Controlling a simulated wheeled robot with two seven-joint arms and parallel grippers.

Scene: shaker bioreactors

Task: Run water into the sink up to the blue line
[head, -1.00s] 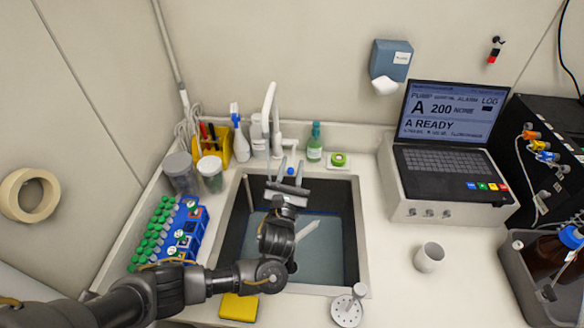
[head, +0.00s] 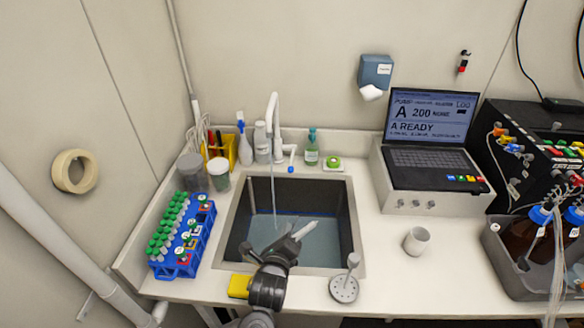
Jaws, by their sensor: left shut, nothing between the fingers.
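The sink (head: 355,240) is set into the counter and holds bluish water (head: 310,252). A blue line (head: 312,213) shows on its back inner wall, at or just above the water surface; I cannot tell the exact gap. The white tap (head: 272,112) stands behind the sink, and a thin stream of water (head: 273,192) falls from it. The tap's lever (head: 292,158) has a blue tip. My left gripper (head: 272,240) is shut and empty over the front of the sink, apart from the tap. My right gripper is not in view.
A blue tube rack (head: 200,240) stands left, a yellow sponge (head: 238,286) and drain strainer (head: 344,288) in front. A cup (head: 416,241) and laptop (head: 430,155) stand right. The counter between sink and cup is clear.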

